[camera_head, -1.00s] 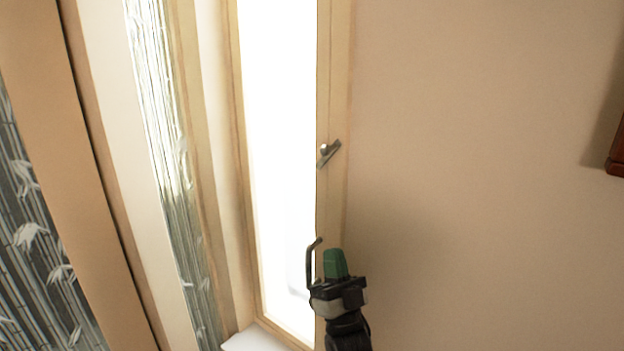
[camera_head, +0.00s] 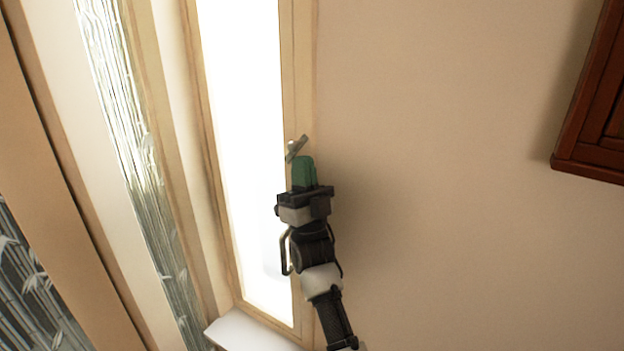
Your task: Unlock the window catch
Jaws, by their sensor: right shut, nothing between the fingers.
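The window catch (camera_head: 295,148) is a small metal lever, set at a slant on the right wooden frame post of the bright window (camera_head: 245,120). My right gripper (camera_head: 303,160) has green fingers, is shut and empty, and points up the post. Its fingertips are just below the catch in the picture and seem to overlap its lower edge. I cannot tell whether they touch it. My left gripper is not in view.
A white sill (camera_head: 245,332) lies under the window. Bamboo-patterned glass panels (camera_head: 128,150) stand at the left. A dark red wooden cabinet (camera_head: 595,110) hangs at the upper right. The beige wall between is bare.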

